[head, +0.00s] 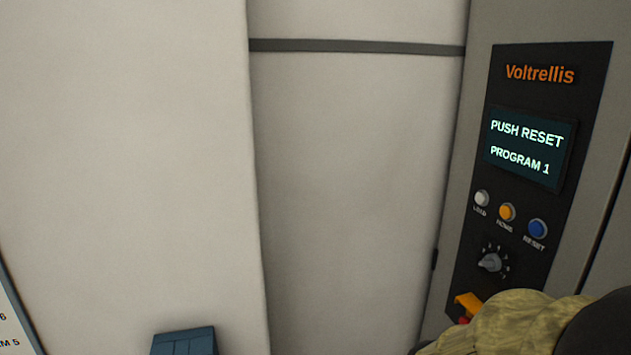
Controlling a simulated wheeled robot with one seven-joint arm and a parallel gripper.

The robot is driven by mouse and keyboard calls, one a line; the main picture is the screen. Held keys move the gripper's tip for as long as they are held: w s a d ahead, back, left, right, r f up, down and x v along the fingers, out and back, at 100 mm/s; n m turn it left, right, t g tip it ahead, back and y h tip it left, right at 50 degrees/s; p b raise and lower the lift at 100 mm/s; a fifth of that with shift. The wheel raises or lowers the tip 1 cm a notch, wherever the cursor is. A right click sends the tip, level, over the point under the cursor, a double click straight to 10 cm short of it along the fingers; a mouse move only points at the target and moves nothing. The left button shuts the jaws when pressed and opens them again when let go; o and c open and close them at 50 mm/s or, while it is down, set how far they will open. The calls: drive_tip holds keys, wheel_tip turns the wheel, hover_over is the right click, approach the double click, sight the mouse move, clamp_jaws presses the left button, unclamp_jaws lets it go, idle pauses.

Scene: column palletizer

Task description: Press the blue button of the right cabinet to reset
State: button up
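The cabinet (612,40) stands at the right of the head view, with a black control panel (505,85) on its face. The round blue button (537,229), labelled RESET, is at the right end of a row of buttons. The screen (527,148) above reads PUSH RESET and PROGRAM 1. A yellowish, rounded shape with a dark part at the bottom right looks like part of my arm; it covers the lower panel. My gripper's fingers are not seen, and no contact with the blue button shows.
A white button (482,198) and an orange button (507,212) sit left of the blue one. A grey knob (491,262) and a yellow-and-red part (467,304) are below. A blue-grey block (184,341) and a white sign (14,318) show at lower left. Pale walls fill the left.

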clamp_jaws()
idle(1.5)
